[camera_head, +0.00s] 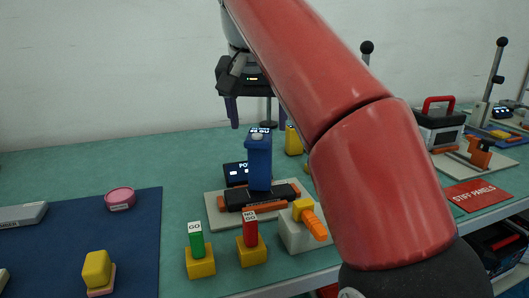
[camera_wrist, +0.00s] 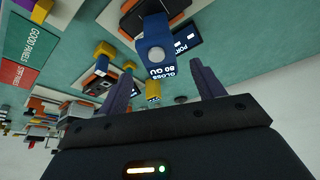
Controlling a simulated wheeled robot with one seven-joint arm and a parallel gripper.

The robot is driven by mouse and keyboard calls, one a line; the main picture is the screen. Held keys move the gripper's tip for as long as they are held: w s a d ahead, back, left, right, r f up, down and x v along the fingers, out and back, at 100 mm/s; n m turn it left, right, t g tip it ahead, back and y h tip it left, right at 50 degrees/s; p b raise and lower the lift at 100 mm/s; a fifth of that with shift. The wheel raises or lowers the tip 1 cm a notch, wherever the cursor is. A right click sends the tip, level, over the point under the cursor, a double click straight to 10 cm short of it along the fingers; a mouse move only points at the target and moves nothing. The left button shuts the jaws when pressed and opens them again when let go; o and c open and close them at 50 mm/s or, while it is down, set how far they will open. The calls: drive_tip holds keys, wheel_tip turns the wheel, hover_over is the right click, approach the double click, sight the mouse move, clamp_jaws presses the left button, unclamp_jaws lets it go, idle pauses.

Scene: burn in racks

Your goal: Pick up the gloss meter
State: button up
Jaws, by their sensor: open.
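The gloss meter looks to be the upright blue device (camera_head: 259,162) with a small lit display on top. It stands on a dark block with orange edges, on a pale base plate (camera_head: 222,219). In the wrist view the blue device (camera_wrist: 156,32) shows its round top and a "GLOSS 80 GU" readout. My gripper (camera_head: 250,122) is open, fingers pointing down, a little above and behind the device in the head view. In the wrist view my gripper (camera_wrist: 160,70) has its two fingers spread, with nothing seen held between them. The device's lower part is partly hidden there.
A dark display box (camera_head: 235,174) stands close behind the device. Green "GO" (camera_head: 196,240) and red "NO GO" (camera_head: 250,230) pieces stand in yellow blocks in front. An orange-handled clamp (camera_head: 312,222) is at right. A blue mat (camera_head: 135,225) lies left. My red arm hides part of the bench.

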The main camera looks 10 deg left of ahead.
sight(260, 152)
drive_tip(key=shift+b+x, duration=0.45)
drive_tip(key=shift+x, duration=0.6)
drive_tip(key=b+x, duration=0.2)
drive_tip(key=x, duration=0.3)
drive_tip(key=shift+f, duration=0.1)
drive_tip(key=shift+s, duration=0.1)
drive_tip(key=shift+c, duration=0.2)
